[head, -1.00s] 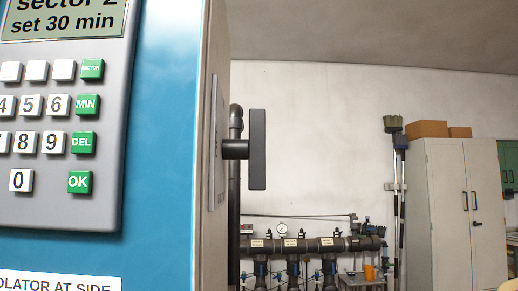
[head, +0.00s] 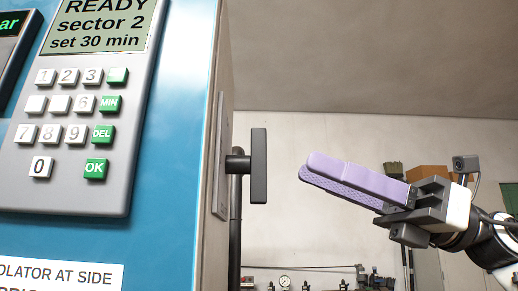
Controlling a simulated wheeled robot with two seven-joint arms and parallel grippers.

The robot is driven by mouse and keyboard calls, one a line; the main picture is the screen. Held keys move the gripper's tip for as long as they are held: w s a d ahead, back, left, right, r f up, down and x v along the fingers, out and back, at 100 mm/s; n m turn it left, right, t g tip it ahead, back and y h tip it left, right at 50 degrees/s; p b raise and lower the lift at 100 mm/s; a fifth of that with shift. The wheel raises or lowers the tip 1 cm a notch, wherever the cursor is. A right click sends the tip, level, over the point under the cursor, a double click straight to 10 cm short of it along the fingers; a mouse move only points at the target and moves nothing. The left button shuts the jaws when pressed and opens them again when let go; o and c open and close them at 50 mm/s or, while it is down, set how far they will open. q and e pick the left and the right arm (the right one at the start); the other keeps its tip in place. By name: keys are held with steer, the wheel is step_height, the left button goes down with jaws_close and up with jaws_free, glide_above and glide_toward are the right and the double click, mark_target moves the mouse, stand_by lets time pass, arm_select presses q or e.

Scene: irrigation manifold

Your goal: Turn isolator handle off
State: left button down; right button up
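The isolator handle (head: 259,166) is a dark upright bar on a short stub, standing out from the side wall of the blue cabinet. Its long side is vertical. My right gripper (head: 306,167) comes in from the right with long purple fingers pointing left toward the handle. Its fingertips appear to the right of the handle, with a gap in the picture and no contact seen. The fingers overlap in this view, so their opening is unclear. My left gripper is not in view.
The blue cabinet front (head: 175,130) carries a grey keypad panel (head: 75,190) with a display reading READY, sector 2. A dark vertical pipe (head: 235,240) and a gauge (head: 285,282) stand behind the handle.

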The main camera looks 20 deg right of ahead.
mark_target(258, 147)
steer(key=p+x, duration=0.2)
steer(key=x, duration=0.7)
steer(key=shift+a+r+p, duration=0.1)
steer(key=shift+a+p, duration=0.1)
steer(key=shift+p, duration=0.2)
jaws_close()
